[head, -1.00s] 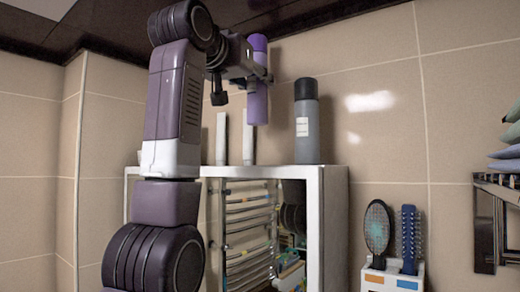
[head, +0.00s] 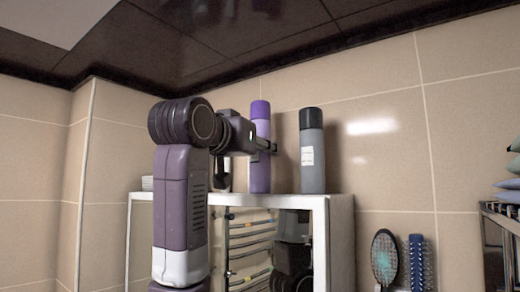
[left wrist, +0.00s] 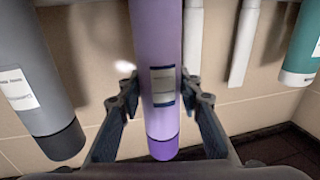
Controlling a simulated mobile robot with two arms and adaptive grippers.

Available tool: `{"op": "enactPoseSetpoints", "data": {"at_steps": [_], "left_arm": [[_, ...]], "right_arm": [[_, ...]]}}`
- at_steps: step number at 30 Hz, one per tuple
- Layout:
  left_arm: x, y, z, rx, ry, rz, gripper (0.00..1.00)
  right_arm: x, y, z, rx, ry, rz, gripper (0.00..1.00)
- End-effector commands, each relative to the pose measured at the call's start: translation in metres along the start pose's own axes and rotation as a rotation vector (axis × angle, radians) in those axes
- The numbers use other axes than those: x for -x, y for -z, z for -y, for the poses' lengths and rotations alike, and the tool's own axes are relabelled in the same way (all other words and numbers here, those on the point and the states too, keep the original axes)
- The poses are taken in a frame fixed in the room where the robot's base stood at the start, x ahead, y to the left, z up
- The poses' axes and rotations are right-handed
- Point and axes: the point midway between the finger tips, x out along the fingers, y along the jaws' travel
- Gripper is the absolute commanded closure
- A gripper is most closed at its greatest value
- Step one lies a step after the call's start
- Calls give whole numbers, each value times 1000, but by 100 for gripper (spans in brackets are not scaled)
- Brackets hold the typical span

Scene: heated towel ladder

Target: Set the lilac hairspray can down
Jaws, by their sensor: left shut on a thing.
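The lilac hairspray can (head: 260,172) is upright with a darker purple cap, over the top of the white mirrored cabinet (head: 341,240). Its base appears at the level of the cabinet top; I cannot tell for sure that it touches. My left gripper (head: 267,147) is shut around the can's upper body, below the cap. In the left wrist view the can (left wrist: 158,45) runs between both fingers of the gripper (left wrist: 160,98), cap toward the bottom of the picture. My right gripper is not in view.
A grey can with a black cap (head: 312,160) stands right of the lilac can. The left wrist view shows white tubes (left wrist: 244,45) and a green-and-white container (left wrist: 302,45) on the other side. A hairbrush (head: 384,258) and blue comb-like brush (head: 417,262) are lower right.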

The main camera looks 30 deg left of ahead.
Motion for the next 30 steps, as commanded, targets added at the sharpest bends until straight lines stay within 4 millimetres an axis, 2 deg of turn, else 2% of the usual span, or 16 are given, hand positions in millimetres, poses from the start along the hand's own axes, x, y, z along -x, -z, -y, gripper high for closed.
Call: {"op": "enactPoseSetpoints", "data": {"at_steps": [7,8,12,23,26,30], "left_arm": [[0,-3,0,0,0,-3,96],[0,-4,0,0,0,-1,66],[0,-2,0,0,0,-1,51],[0,2,0,0,0,-1,50],[10,-2,0,0,0,-5,50],[37,-4,0,0,0,-8,50]], "right_arm": [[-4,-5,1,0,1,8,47],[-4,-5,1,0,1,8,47],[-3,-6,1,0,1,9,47],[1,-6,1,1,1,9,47],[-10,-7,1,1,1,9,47],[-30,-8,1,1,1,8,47]]}}
